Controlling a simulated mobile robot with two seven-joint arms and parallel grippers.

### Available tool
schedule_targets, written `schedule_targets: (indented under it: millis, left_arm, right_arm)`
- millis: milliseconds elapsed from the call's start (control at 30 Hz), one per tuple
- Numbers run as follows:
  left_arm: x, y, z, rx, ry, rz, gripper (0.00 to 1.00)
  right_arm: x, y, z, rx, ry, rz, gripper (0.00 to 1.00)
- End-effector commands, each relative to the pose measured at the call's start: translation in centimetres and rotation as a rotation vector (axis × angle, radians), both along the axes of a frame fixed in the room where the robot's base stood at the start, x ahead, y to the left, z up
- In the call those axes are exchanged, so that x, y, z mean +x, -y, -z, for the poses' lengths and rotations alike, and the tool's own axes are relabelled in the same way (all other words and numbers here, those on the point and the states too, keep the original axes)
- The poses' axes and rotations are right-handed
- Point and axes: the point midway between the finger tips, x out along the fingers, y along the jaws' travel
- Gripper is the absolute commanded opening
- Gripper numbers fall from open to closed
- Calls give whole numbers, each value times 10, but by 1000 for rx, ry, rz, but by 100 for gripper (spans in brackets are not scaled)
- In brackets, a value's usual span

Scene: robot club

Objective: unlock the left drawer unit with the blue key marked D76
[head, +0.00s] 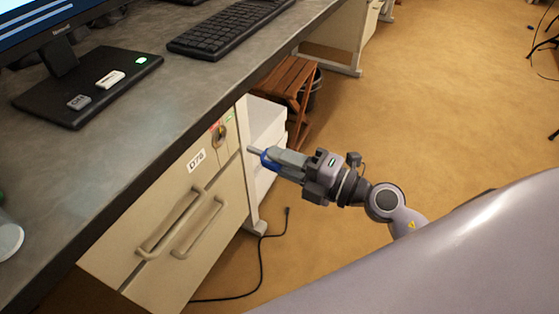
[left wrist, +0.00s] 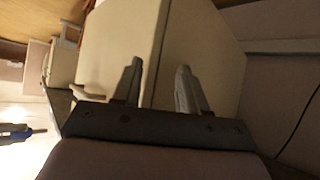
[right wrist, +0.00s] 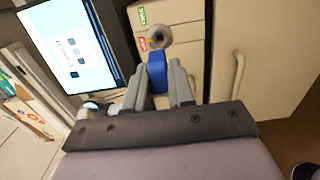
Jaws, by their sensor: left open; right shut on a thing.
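The left drawer unit (head: 215,200) under the desk has a D76 label (head: 196,160) and two bar handles. Its round lock (head: 219,134) sits at the upper right of the front, beside red and green stickers; the lock also shows in the right wrist view (right wrist: 158,37). My right gripper (head: 272,158) is shut on the blue key (right wrist: 157,76), its grey shaft pointing left toward the drawer front. In the head view the key tip is apart from the lock. The key's marking is not readable. My left gripper (left wrist: 158,85) is open and empty, facing a pale cabinet's corner.
The desk (head: 150,110) above carries a keyboard (head: 228,28), a monitor and small items on its dark base. A wooden stool (head: 285,82) stands beyond the unit. A black cable (head: 262,262) lies on the floor. The floor to the right is mostly clear.

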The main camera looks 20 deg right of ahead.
Motion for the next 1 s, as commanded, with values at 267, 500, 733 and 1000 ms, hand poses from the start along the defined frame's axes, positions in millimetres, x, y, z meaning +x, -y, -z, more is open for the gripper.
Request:
schedule_targets:
  millis: [267,500,733,1000]
  left_arm:
    - [0,1,-4,-2,1,0,43]
    - [0,2,-5,-5,2,-2,43]
    - [0,3,-6,-11,2,-7,43]
    - [0,3,-6,-11,0,-7,43]
  right_arm:
    - [15,-12,-2,3,2,-1,0]
    - [30,-24,-1,3,2,-3,0]
    - [41,-32,-1,1,2,-3,0]
    - [44,-36,-1,1,0,-4,0]
